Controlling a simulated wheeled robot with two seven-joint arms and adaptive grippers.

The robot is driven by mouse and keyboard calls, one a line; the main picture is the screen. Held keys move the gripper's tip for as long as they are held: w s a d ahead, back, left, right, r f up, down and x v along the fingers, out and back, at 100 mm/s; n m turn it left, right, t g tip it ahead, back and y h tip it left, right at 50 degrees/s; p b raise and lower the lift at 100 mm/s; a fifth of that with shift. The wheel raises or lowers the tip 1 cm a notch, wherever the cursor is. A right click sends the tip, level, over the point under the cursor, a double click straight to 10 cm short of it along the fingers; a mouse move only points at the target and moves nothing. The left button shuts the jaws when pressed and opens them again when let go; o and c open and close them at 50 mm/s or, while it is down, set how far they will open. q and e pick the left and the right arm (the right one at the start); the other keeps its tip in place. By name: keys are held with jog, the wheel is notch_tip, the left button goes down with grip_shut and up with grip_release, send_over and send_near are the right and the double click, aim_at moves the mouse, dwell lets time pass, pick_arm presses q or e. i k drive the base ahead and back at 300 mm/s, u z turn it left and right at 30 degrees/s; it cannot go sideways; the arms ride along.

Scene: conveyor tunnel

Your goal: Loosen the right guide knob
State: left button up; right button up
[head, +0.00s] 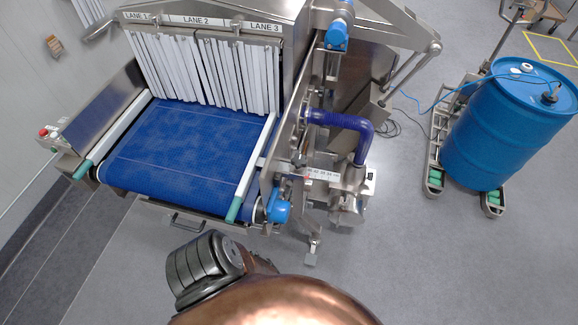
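The right guide (253,165) is a pale rail with a green end (234,211), along the right side of the blue belt (185,150). A metal bar with a numbered scale (322,175) sticks out to the right of the frame beside it. A small red mark shows on the scale. I cannot make out the right guide knob for certain among the metal parts there. The left guide (120,130) is a similar rail along the belt's left side. Neither of my grippers is in view; only copper and dark grey parts of mine show at the bottom.
White strip curtains (205,70) hang below the lane labels. A blue motor-like part (278,210) sits at the belt's front right corner. A purple hose (345,122) bends down right of the frame. A blue drum (508,125) stands on a wheeled carrier. Grey floor is clear between.

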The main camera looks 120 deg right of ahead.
aim_at(299, 161)
jog(key=z, duration=4.1)
